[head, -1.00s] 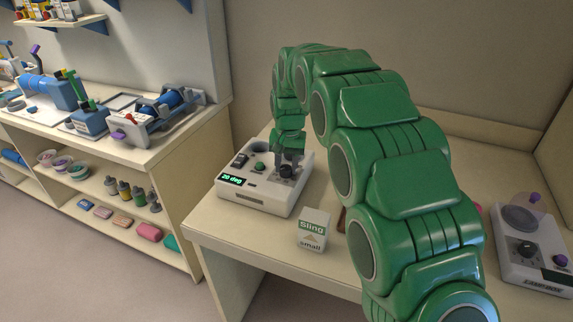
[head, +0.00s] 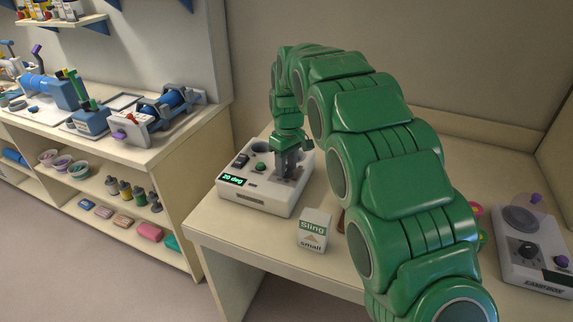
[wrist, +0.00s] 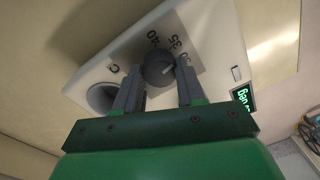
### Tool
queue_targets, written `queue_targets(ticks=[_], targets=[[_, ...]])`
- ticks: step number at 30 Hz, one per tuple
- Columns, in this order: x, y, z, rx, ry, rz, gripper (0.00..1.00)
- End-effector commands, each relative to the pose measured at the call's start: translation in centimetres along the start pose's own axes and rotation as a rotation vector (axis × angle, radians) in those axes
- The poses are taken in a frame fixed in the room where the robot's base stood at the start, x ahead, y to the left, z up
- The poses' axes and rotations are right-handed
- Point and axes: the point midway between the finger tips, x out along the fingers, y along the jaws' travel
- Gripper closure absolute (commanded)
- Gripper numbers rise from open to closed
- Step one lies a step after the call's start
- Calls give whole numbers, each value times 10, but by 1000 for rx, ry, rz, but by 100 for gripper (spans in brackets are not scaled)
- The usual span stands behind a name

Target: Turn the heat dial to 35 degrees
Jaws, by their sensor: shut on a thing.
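The white heat unit (head: 262,205) sits on the bench with a lit green display (head: 232,180) reading 20 deg. Its dark round heat dial (wrist: 157,70) has a pale pointer mark, and the numbers 35 and 40 show beside it in the wrist view. My gripper (head: 289,175) points down over the unit's right part and hides the dial in the head view. In the wrist view my gripper's two grey fingers (wrist: 158,78) stand on either side of the dial, shut on it.
A round well (wrist: 101,97), a green button (head: 260,168) and a black switch (head: 241,160) are close to the dial. Another unit with a dial (head: 527,250) is at right.

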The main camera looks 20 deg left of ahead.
Motion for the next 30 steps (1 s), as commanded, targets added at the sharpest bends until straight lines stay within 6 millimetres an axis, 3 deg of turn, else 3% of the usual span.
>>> queue_targets(ticks=[12,28,29,30], targets=[[-2,-2,-2,-178,-2,0,91],[-2,-2,-3,-200,-3,1,91],[-2,-2,-3,-200,-2,1,58],[-2,-2,-3,-200,-3,1,52]])
